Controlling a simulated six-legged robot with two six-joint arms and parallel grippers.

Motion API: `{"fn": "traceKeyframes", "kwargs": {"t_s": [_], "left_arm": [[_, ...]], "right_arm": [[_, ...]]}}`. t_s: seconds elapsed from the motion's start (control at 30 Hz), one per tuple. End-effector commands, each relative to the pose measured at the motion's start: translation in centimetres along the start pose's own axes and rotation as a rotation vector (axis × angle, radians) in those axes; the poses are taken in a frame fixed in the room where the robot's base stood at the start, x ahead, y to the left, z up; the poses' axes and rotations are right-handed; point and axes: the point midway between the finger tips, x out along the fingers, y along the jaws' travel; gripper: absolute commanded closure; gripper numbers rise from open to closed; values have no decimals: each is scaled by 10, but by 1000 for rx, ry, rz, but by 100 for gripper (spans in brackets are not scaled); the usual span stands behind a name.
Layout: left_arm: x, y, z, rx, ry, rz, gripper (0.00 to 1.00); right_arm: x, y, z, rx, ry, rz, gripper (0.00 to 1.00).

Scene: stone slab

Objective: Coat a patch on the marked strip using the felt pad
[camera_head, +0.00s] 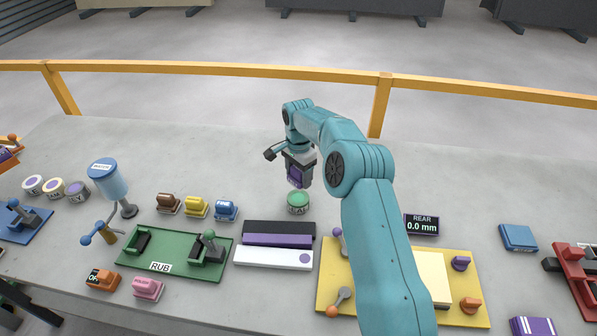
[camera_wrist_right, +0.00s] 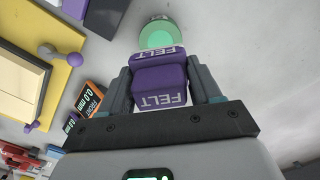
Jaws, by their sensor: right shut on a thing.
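The purple felt pad (camera_head: 296,177), lettered FELT, is in my right gripper (camera_head: 299,160), which points down above the slab. In the right wrist view, the pad (camera_wrist_right: 160,88) sits between both fingers. Just below it in the head view is a small round pot with a green top (camera_head: 298,198); the pot (camera_wrist_right: 158,36) also shows beyond the pad in the wrist view. I cannot tell whether pad and pot touch. Black, purple (camera_head: 277,240) and white (camera_head: 272,258) strips lie in front of the pot; the white one bears a purple dot. I cannot tell which strip is the marked one. My left gripper is out of view.
A green RUB fixture (camera_head: 178,272) with clamps stands left of the strips. A yellow board (camera_head: 465,265) with knobs lies right, partly behind my arm. A blue-topped bottle on a stand (camera_head: 108,180) and several coloured blocks stand left. A REAR 0.0 mm display (camera_head: 422,224) is right.

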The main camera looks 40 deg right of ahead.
Motion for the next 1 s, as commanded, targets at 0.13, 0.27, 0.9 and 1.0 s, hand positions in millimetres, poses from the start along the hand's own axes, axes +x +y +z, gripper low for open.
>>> {"fn": "traceKeyframes", "kwargs": {"t_s": [0.13,0.27,0.9,1.0], "left_arm": [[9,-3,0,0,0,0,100],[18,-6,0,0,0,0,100],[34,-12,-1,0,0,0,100],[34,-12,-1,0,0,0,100]], "right_arm": [[13,0,0,-3,0,-1,61],[27,1,-1,-4,0,0,61],[57,1,-1,-5,1,-1,61],[57,1,-1,-5,1,-2,61]]}}
